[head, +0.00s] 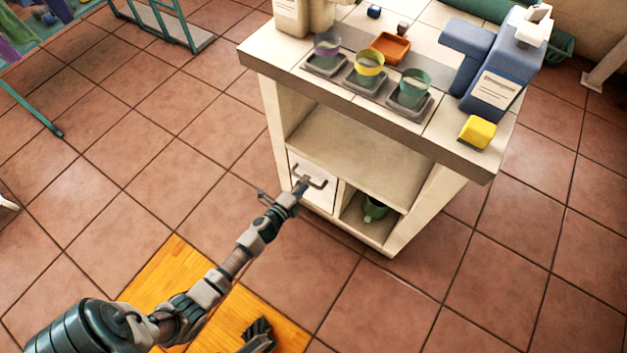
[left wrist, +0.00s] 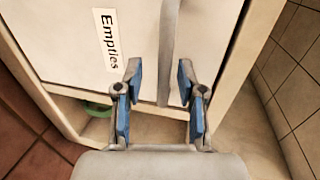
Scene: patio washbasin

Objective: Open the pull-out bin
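The pull-out bin has a white front (head: 298,168) low on the left of the washbasin unit and looks closed. Its grey bar handle (head: 318,183) shows in the head view. In the left wrist view the bin front (left wrist: 60,40) carries an "Empties" label (left wrist: 107,40), and the handle (left wrist: 168,50) runs up the picture. My left gripper (head: 295,190) is at the handle. In the left wrist view the gripper (left wrist: 160,85) is open, its blue-padded fingers either side of the handle's near end, with gaps on both sides.
The unit's top (head: 440,130) holds several cups, an orange dish (head: 390,47), a blue jug (head: 495,75) and a yellow sponge (head: 477,132). An open cubby right of the bin holds a green item (head: 375,208). The tiled floor (head: 130,150) before the bin is clear.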

